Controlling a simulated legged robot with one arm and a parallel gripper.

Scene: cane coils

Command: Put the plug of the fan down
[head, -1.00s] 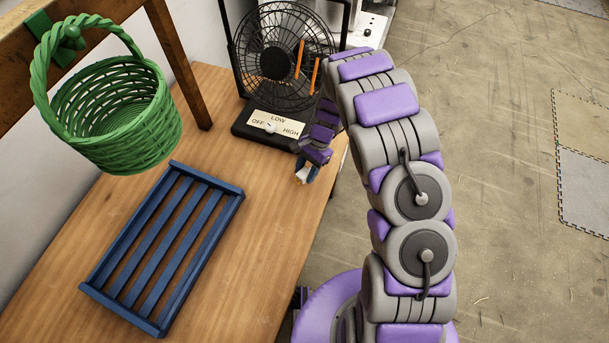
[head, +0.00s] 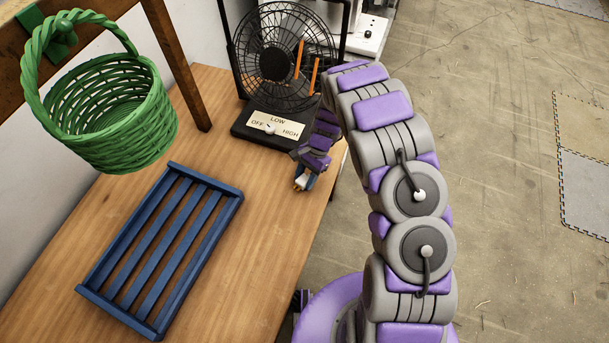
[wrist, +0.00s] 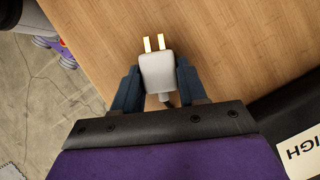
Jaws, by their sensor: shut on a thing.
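The plug (wrist: 158,72) is white with two brass prongs and a dark cord behind it. In the wrist view my gripper (wrist: 157,78) is shut on the plug's sides, prongs pointing away from the gripper. In the head view the plug (head: 301,183) shows small at my gripper (head: 303,182), over the right part of the wooden table (head: 240,250). I cannot tell whether the plug touches the table. The black fan (head: 284,60) stands at the table's far end, just beyond my gripper. Its dial panel (head: 276,124) reads OFF, LOW and HIGH.
A blue slatted rack (head: 160,250) lies on the table to the left. A green basket (head: 115,110) hangs from a wooden beam at upper left. The table between rack and gripper is clear. The table's right edge is close to my gripper.

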